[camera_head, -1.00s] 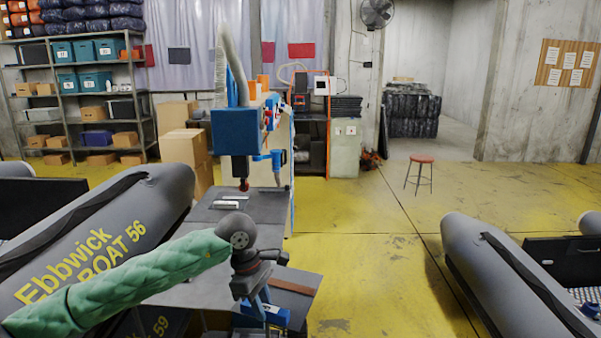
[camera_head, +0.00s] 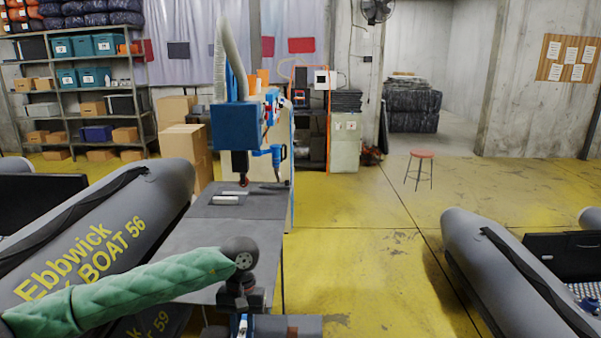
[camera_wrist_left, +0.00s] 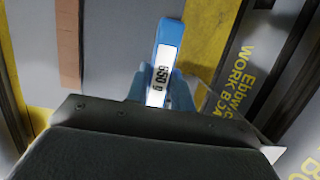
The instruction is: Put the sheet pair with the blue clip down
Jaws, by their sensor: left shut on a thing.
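My left gripper (camera_head: 243,322) hangs from the green-sleeved arm at the bottom of the head view. In the left wrist view my left gripper (camera_wrist_left: 157,90) is shut on the blue clip (camera_wrist_left: 168,38), which carries a white label reading something like "650". A grey sheet with a brown strip (camera_head: 292,333) shows beside the gripper at the bottom edge of the head view. It appears to be the held sheet pair, mostly cut off by the frame. Whether it touches anything below cannot be told. My right gripper is not in view.
A grey worktable (camera_head: 205,262) runs back to a blue machine (camera_head: 237,127); small light pieces (camera_head: 226,200) lie on its far end. Grey inflatable boats flank it at left (camera_head: 120,225) and right (camera_head: 500,270). Yellow floor (camera_head: 365,260) is open to the right, with a red stool (camera_head: 421,155).

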